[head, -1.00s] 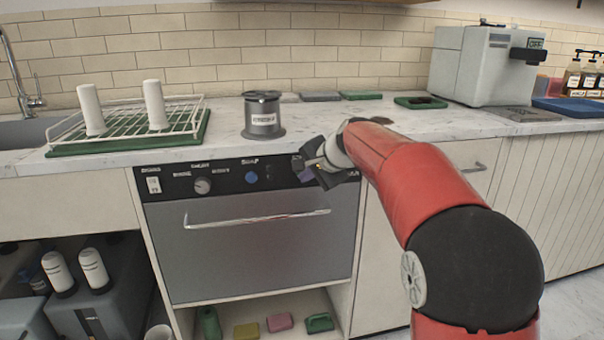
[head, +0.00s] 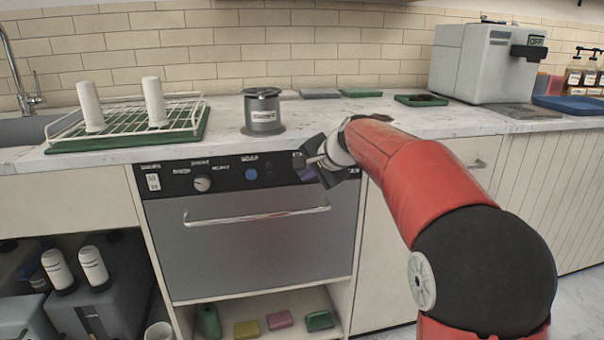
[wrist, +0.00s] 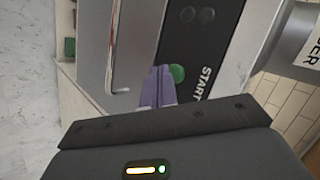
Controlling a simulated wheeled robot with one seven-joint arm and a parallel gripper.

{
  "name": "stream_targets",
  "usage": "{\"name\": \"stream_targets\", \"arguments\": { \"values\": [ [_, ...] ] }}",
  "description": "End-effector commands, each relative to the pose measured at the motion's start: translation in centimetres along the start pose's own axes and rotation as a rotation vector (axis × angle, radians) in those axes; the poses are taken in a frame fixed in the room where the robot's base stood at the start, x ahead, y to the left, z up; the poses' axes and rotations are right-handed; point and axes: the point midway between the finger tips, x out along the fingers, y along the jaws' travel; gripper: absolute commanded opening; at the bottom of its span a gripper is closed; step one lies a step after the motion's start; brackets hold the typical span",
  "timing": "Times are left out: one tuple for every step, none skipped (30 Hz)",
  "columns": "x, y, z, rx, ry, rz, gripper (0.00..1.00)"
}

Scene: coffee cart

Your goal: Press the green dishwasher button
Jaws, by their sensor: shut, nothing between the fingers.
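The dishwasher (head: 262,245) stands under the counter with a black control panel (head: 222,178) along its top. The green button (wrist: 177,73) shows in the wrist view beside the word START; in the head view my gripper hides it. My gripper (head: 305,163) is at the right end of the panel. In the wrist view its purple-grey fingers (wrist: 160,84) are together and empty, just beside the green button and partly overlapping its edge. I cannot tell whether the fingertips touch the button or the panel.
A blue button (head: 251,174), a dial (head: 202,184) and a white switch (head: 153,182) sit further left on the panel. The door handle (head: 257,217) juts out below. A metal canister (head: 263,115) stands on the counter above.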

Motion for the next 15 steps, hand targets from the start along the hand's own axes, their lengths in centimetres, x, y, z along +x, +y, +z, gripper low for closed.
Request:
{"name": "stream_targets", "arguments": {
  "values": [
    [-0.10,0.26,0.17,0.000,0.000,0.000,0.00],
    [-0.17,0.32,0.22,0.000,0.000,0.000,0.00],
    [-0.24,0.36,0.27,0.001,-0.001,0.001,0.00],
    [-0.28,0.36,0.28,0.000,-0.001,0.001,0.00],
    [-0.31,0.35,0.29,0.001,-0.001,0.001,0.00],
    [-0.32,0.33,0.28,0.001,-0.001,0.001,0.00],
    [-0.32,0.32,0.28,0.001,-0.001,0.001,0.00],
    [-0.32,0.32,0.27,0.001,-0.001,0.001,0.00],
    [-0.32,0.31,0.27,0.000,-0.001,0.001,0.00],
    [-0.32,0.31,0.27,0.001,-0.001,0.001,0.00],
    [-0.33,0.31,0.27,0.000,-0.001,0.001,0.00],
    [-0.35,0.35,0.30,0.001,-0.001,0.001,0.00],
    [-0.42,0.41,0.35,0.000,-0.001,0.000,0.00],
    [-0.52,0.50,0.44,0.000,0.000,0.000,0.00],
    [-0.72,0.66,0.59,0.000,0.000,-0.001,0.00]
  ]
}}
